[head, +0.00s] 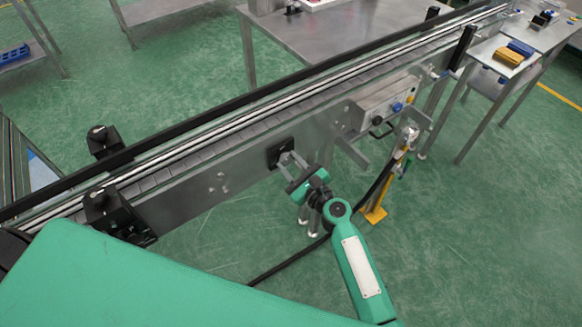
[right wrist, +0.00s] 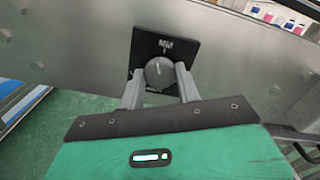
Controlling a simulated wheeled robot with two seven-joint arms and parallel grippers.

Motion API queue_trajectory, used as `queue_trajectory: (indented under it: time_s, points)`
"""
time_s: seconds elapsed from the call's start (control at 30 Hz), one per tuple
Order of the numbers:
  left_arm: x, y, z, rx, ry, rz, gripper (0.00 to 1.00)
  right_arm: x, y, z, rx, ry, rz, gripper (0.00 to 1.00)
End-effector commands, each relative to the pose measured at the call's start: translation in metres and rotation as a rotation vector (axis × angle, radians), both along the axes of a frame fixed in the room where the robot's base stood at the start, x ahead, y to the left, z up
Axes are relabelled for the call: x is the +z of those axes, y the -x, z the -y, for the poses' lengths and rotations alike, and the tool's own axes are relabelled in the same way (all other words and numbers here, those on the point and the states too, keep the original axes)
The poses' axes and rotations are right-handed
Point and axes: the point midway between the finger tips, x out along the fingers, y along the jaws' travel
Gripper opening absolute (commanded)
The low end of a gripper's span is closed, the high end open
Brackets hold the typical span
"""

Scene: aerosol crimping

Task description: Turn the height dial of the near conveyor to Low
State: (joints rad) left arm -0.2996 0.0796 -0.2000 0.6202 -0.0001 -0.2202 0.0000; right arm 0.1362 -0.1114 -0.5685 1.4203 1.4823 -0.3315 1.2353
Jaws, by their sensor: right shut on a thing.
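The near conveyor (head: 180,195) runs diagonally across the head view, from lower left to upper right. The height dial (right wrist: 159,72) is a dark round knob with a pale pointer mark, on a black square plate (right wrist: 178,46) on the conveyor's side panel. The plate also shows in the head view (head: 272,155). My right gripper (right wrist: 158,82) is shut on the dial, one grey finger on each side. In the head view the right gripper (head: 287,163) reaches the plate from below. My left gripper is not in view.
A control box (head: 385,108) with coloured buttons sits on the conveyor's side, right of the dial. A yellow-footed stand (head: 375,213) and a black cable (head: 290,260) are near my right arm. Black brackets (head: 110,210) stand at the conveyor's left end. Steel tables are behind.

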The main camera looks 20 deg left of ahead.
Motion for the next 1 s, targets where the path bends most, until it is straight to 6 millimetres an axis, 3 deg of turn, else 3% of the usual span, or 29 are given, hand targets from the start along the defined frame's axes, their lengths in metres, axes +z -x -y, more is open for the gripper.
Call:
queue_trajectory:
  time_s: [0.1, 0.5, 1.0]
  points:
    - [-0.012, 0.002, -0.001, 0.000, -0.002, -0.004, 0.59, -0.004, 0.000, 0.000, 0.000, 0.069, 0.090, 0.11]
    - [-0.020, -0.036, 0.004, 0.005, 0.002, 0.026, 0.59, -0.004, 0.001, 0.000, 0.001, 0.305, 0.390, 0.11]
    - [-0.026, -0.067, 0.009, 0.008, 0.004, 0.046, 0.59, -0.004, 0.001, 0.000, 0.002, 0.598, 0.765, 0.11]
